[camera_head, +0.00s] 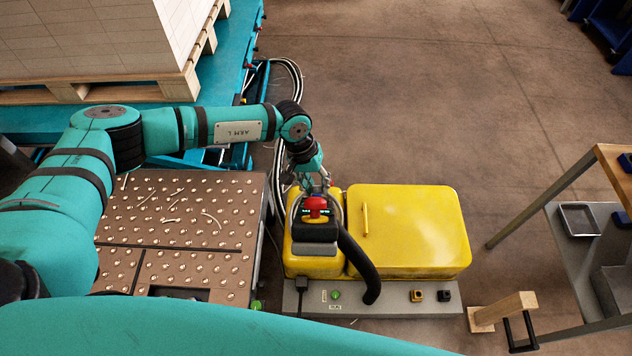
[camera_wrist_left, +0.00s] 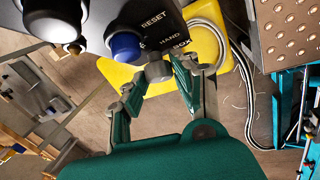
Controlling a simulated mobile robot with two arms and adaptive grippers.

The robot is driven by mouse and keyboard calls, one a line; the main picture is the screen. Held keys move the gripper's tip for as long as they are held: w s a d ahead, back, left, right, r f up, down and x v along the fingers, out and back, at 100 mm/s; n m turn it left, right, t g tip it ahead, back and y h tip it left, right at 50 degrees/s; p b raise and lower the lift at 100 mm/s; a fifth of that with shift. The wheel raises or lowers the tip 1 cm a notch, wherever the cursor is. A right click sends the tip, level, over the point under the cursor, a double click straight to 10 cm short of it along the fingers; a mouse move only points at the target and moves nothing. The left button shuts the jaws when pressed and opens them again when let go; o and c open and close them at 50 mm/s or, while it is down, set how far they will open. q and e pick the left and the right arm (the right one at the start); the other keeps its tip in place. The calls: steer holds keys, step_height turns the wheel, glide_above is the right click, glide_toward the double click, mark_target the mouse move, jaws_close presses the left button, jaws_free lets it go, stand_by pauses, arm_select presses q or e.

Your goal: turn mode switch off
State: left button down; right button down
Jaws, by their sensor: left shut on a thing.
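The yellow machine (camera_head: 420,225) stands on a grey base, with a control head (camera_head: 316,230) on its left part. A red knob (camera_head: 317,204) tops the control head. My left gripper (camera_head: 314,186) reaches down at the far side of this head. In the left wrist view, my left gripper (camera_wrist_left: 162,71) is shut on the small grey mode switch at the edge of the black panel (camera_wrist_left: 172,22). The fingertips cover most of the switch, so its setting cannot be read. The panel reads RESET, HAND and BOX. A blue button (camera_wrist_left: 125,46) is beside RESET. My right gripper is out of view.
A black hose (camera_head: 358,262) curves down the machine's front. A studded brown platform (camera_head: 185,225) lies to the left. A loaded pallet (camera_head: 95,92) is at the upper left. A metal-framed table (camera_head: 560,225) stands at the right. The floor behind the machine is clear.

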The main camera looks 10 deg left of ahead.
arm_select(q)
steer(key=shift+y, duration=0.3)
steer(key=n+y+b, duration=0.2)
steer(key=shift+w+d+f+b, duration=0.1)
steer(key=shift+d+b, duration=0.1)
steer(key=shift+b, duration=0.15)
steer(key=n+y+b, duration=0.2)
steer(key=b, duration=0.1)
steer(key=shift+d+f+g, duration=0.1)
steer(key=shift+d+g, duration=0.05)
steer(key=shift+g, duration=0.25)
steer(key=shift+r+n+g+y+b, duration=0.2)
steer(key=shift+n+g+y+b, duration=0.3)
steer(key=shift+n+y+b, duration=0.8)
steer(key=shift+m+h+b, duration=0.3)
steer(key=c, duration=1)
jaws_free()
